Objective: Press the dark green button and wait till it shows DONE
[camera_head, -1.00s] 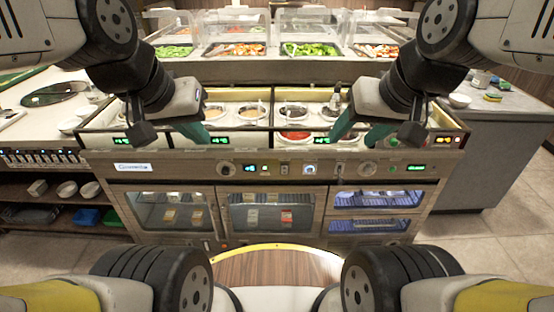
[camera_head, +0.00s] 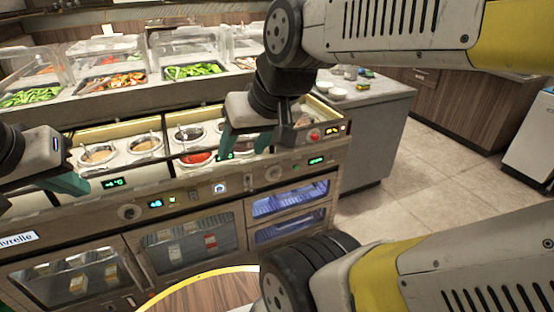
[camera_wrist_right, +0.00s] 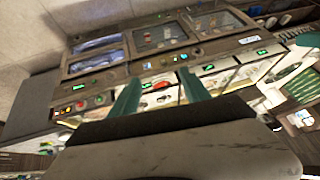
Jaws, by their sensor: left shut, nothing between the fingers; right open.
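The dark green button (camera_head: 295,167) is small and sits on the front panel of the sauce counter, just left of a green-lit display (camera_head: 316,160). The display's lettering is too small to read. My right gripper (camera_head: 245,146) is open and empty, above and left of the button, in front of the right-hand wells. Its two teal fingers also show in the right wrist view (camera_wrist_right: 160,88), pointing at the counter, with the green-lit display (camera_wrist_right: 77,87) to their left. My left gripper (camera_head: 74,186) is shut and empty in front of the left wells, away from the button.
A red button (camera_head: 314,135) and a lit display (camera_head: 332,131) sit on the upper right corner of the counter. Knobs, including one (camera_head: 273,174), and a blue-white lit button (camera_head: 220,187) line the front panel. Open floor (camera_head: 400,180) lies to the right.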

